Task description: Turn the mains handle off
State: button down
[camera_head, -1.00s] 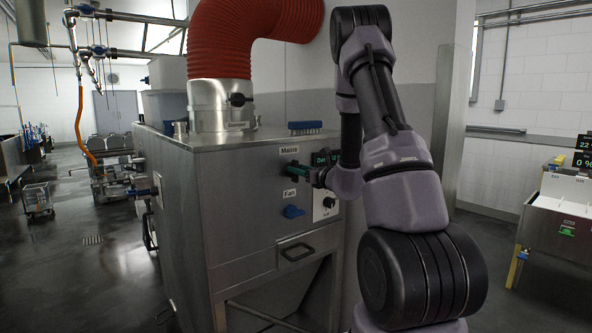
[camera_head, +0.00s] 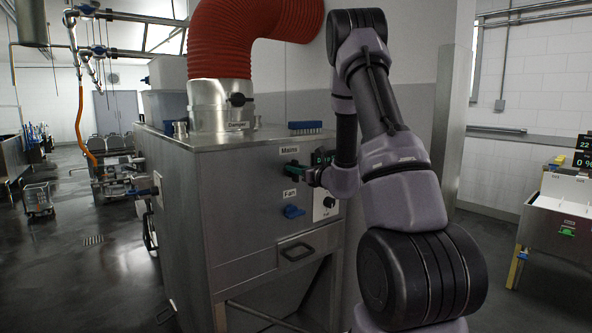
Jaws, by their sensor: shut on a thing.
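The mains handle (camera_head: 291,164) is a small green handle on the front of the steel cabinet (camera_head: 235,225), just below the "Mains" label (camera_head: 289,150). My gripper (camera_head: 303,170) is at the handle, reaching in from the right, and is shut on it. The fingers and the handle are small and dark here, so the handle's exact angle is hard to tell. My wrist and forearm hide part of the cabinet front to the right of the handle.
A blue fan handle (camera_head: 293,211) is below, beside a white dial plate (camera_head: 325,205). A dark display (camera_head: 322,157) is partly covered by my arm. A blue brush (camera_head: 305,128) and a red duct (camera_head: 235,40) are on top.

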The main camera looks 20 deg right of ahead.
jog(key=n, duration=0.4)
jog(key=shift+s+a+f+n, duration=0.1)
jog(key=shift+a+n, duration=0.1)
jog(key=shift+n, duration=0.1)
jog(key=shift+s+a+f+n, duration=0.1)
jog(key=shift+f+n, duration=0.1)
jog(key=shift+n, duration=1.95)
jog(key=shift+w+a+f+n, duration=0.1)
jog(key=shift+a+f+n, duration=0.05)
jog(key=shift+n, duration=1.95)
jog(key=shift+s+a+f+n, duration=0.1)
jog(key=shift+f+n, duration=0.1)
jog(key=shift+n, duration=1.95)
jog(key=c, duration=0.9)
grip_release()
jog(key=shift+o, duration=0.2)
jog(key=shift+s, duration=0.1)
